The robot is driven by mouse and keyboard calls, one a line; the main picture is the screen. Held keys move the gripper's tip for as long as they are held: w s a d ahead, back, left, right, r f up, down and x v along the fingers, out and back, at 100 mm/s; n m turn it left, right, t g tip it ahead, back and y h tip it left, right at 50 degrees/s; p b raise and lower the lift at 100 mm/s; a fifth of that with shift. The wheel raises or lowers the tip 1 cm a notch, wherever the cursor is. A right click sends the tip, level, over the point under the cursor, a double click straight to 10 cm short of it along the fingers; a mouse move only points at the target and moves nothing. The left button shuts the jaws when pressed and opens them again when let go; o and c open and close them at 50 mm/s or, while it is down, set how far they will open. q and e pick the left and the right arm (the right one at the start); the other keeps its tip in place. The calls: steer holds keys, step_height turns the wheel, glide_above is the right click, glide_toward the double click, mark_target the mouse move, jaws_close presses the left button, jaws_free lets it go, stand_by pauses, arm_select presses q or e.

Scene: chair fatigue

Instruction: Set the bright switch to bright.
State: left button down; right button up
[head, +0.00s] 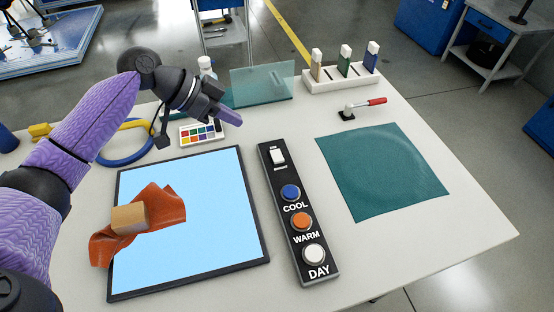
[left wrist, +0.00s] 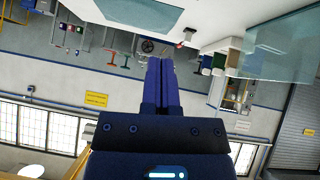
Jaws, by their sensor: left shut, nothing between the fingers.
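The bright switch (head: 278,156) is a white rocker at the far end of a black control panel (head: 298,210). Small labels sit above and below it; the lower one seems to read "BRIGHT". I cannot tell which way the rocker is set. Below it on the panel are a blue COOL button, an orange WARM button and a white DAY button. My left gripper (head: 230,117) is above the table, beyond and to the left of the switch, apart from it. Its fingers are together and empty, also in the left wrist view (left wrist: 160,85). My right gripper is not in view.
A lit blue light panel (head: 225,220) lies left of the control panel, with an orange cloth (head: 165,205) and a wooden block (head: 130,218) on it. A green mat (head: 382,170) lies to the right. A color palette (head: 201,133) and a glass plate (head: 262,84) are near my left gripper.

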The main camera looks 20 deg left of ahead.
arm_select(q)
steer(key=b, duration=0.3)
glide_above(280, 159)
steer(key=a, duration=0.2)
step_height(280, 159, down, 7)
steer(key=shift+s+d+f, duration=0.1)
step_height(280, 159, down, 3)
steer(key=shift+s+d+r, duration=0.1)
steer(key=shift+s+r, duration=0.05)
steer(key=shift+r, duration=0.05)
steer(key=shift+f, duration=0.55)
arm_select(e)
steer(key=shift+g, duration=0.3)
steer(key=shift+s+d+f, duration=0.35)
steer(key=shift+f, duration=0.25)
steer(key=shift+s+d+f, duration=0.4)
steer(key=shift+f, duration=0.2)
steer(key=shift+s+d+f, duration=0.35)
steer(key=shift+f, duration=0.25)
arm_select(q)
steer(key=shift+b, duration=0.3)
steer(key=shift+s+f, duration=0.2)
steer(key=shift+f, duration=0.2)
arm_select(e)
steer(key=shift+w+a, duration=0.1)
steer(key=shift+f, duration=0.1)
